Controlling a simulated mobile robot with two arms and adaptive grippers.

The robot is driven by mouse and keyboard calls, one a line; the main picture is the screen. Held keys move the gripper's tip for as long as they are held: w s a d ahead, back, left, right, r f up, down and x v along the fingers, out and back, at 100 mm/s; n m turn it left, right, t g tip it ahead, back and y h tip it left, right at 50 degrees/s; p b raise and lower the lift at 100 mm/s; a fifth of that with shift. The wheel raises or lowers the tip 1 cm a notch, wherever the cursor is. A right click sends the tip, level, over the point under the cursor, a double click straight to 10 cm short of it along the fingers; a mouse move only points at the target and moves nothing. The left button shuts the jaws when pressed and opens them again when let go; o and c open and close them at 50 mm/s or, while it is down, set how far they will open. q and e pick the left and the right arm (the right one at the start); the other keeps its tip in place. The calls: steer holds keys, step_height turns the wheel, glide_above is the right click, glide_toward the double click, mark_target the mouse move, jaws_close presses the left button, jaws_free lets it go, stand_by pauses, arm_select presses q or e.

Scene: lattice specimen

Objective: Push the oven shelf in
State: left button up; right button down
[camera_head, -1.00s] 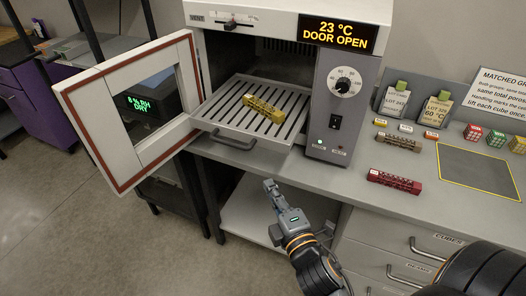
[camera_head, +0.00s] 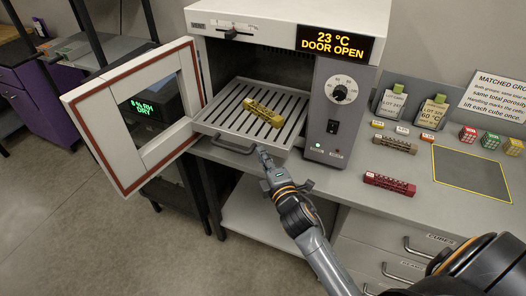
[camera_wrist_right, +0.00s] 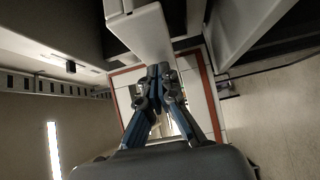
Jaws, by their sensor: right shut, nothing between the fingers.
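The oven shelf (camera_head: 207,120), a pale slatted tray with a dark handle (camera_head: 234,146) on its front, sticks out of the open oven (camera_head: 341,105). A yellow lattice specimen (camera_head: 264,112) lies on its slats. My right gripper (camera_head: 262,152) is shut and empty, its tips at the right part of the shelf's front edge; I cannot tell whether they touch it. The wrist view shows the shut blue-grey fingers (camera_wrist_right: 158,72) close below a pale edge, with the red-bordered door beyond. My left gripper is not in view.
The oven door (camera_head: 100,97) stands open at the left. On the counter at the right are a red specimen (camera_head: 389,184), a brown specimen (camera_head: 395,144), small cubes and a yellow-outlined mat (camera_head: 468,179). Drawers with handles are below.

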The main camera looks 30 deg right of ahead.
mark_target(280, 127)
steer(key=shift+w, duration=0.1)
steer(key=w+d, duration=0.6)
steer(key=d, duration=0.1)
steer(key=w+d+b, duration=0.1)
steer(key=w+d, duration=0.2)
steer(key=shift+d, duration=0.3)
steer(key=shift+s, duration=0.1)
steer(key=shift+a+f, duration=0.1)
